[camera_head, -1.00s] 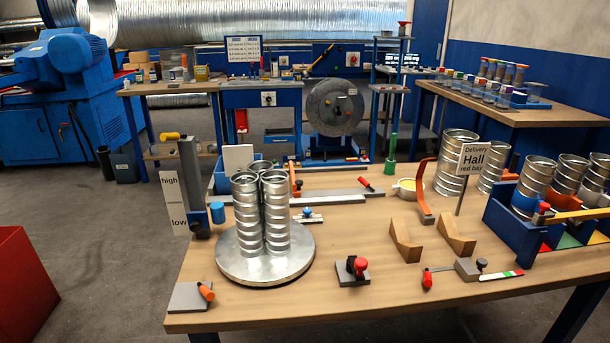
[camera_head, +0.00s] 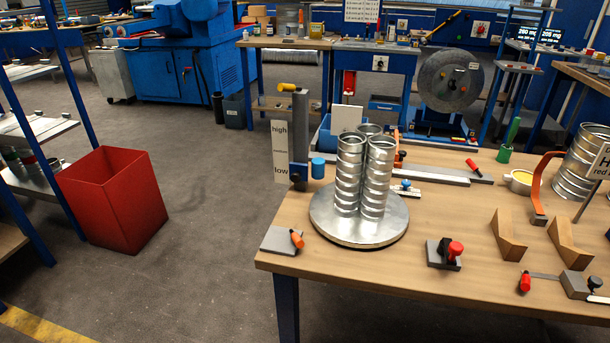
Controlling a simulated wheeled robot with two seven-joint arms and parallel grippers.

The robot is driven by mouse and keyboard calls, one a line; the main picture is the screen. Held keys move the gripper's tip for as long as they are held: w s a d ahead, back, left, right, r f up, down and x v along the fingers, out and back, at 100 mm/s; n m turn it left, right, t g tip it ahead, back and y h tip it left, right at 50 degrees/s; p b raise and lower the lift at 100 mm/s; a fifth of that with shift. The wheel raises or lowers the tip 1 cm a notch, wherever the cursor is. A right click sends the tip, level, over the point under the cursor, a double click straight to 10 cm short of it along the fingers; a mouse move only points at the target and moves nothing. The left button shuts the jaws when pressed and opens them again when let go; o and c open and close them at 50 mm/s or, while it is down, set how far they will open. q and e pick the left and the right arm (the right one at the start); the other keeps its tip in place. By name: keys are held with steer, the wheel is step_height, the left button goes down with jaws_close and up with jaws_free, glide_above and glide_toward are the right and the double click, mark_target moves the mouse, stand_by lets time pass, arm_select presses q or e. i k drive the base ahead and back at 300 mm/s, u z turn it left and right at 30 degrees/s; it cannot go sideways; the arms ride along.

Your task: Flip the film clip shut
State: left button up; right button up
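No part is marked as the film clip, and I cannot tell which one it is. Small fittings on the workbench (camera_head: 470,215) include a grey plate with an orange handle (camera_head: 296,239), a black block with a red knob (camera_head: 454,250) and a red-handled lever (camera_head: 525,283). An upright grey post with a yellow handle (camera_head: 288,87) and a blue knob (camera_head: 318,168) stands by the "high/low" sign (camera_head: 281,150). Neither of my grippers shows.
Metal spiral ducts (camera_head: 362,175) stand on a round silver plate (camera_head: 330,225). Two wooden cradles (camera_head: 507,237) sit to their right. A red bin (camera_head: 112,200) stands on the open floor left of the bench. Blue shelving (camera_head: 62,80) stands at the far left.

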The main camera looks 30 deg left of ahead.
mark_target(281, 86)
steer(key=k, duration=0.5)
steer(key=u, duration=1.75)
steer(key=i, duration=1.25)
steer(key=z, duration=1.85)
